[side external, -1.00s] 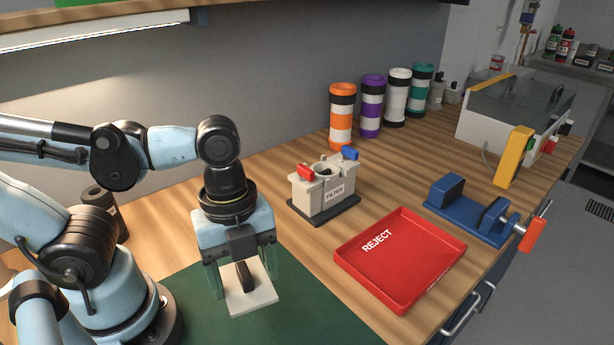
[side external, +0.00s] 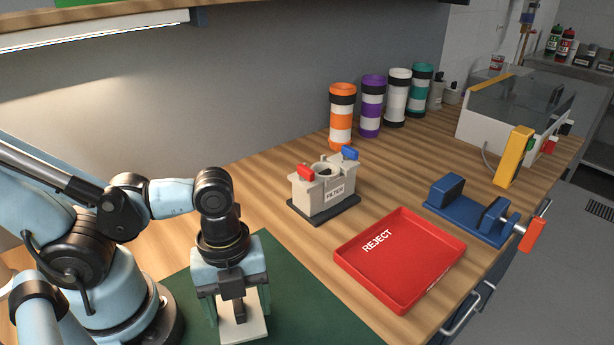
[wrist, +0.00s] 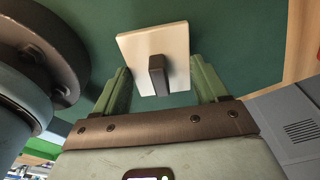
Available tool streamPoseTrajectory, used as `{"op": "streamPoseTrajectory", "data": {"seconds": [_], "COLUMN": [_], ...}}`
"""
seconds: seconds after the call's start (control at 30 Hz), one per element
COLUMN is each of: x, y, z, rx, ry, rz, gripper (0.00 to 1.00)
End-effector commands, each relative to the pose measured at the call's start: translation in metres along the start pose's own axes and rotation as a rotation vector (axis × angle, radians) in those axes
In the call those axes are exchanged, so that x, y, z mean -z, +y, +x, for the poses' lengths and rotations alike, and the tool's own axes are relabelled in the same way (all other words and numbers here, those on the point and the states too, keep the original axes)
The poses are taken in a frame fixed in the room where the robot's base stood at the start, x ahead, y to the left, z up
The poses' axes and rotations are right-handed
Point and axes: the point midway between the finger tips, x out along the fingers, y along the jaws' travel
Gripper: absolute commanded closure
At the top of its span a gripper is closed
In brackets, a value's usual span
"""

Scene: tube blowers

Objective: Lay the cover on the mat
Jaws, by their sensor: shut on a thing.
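The cover (side external: 254,328) is a pale, square, flat plate with a dark upright handle in its middle. My gripper (side external: 240,306) points down at it, with one finger toward each side of the plate and the handle between them. It is shut on the cover; the exact contact is hard to see. The dark green mat (side external: 312,312) lies under and around the cover. In the wrist view the cover (wrist: 135,52) shows between the fingers, against the mat (wrist: 240,60). Whether its underside touches the mat cannot be told.
A grey filter block (side external: 324,196) with red and blue clips stands behind the mat. A red reject tray (side external: 400,260) lies to the right, with a blue vise (side external: 468,212) beyond it. Several banded tubes stand by the wall. The mat's right part is clear.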

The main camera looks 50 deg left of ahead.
Motion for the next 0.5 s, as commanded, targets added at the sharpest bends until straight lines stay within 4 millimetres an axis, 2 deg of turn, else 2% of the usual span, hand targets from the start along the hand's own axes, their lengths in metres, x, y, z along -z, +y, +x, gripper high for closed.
{"op": "streamPoseTrajectory", "data": {"seconds": [0.5], "x": [-0.004], "y": [0.0], "z": [0.03], "rx": [0.0], "ry": [0.0], "rz": [0.0], "gripper": [0.66]}}
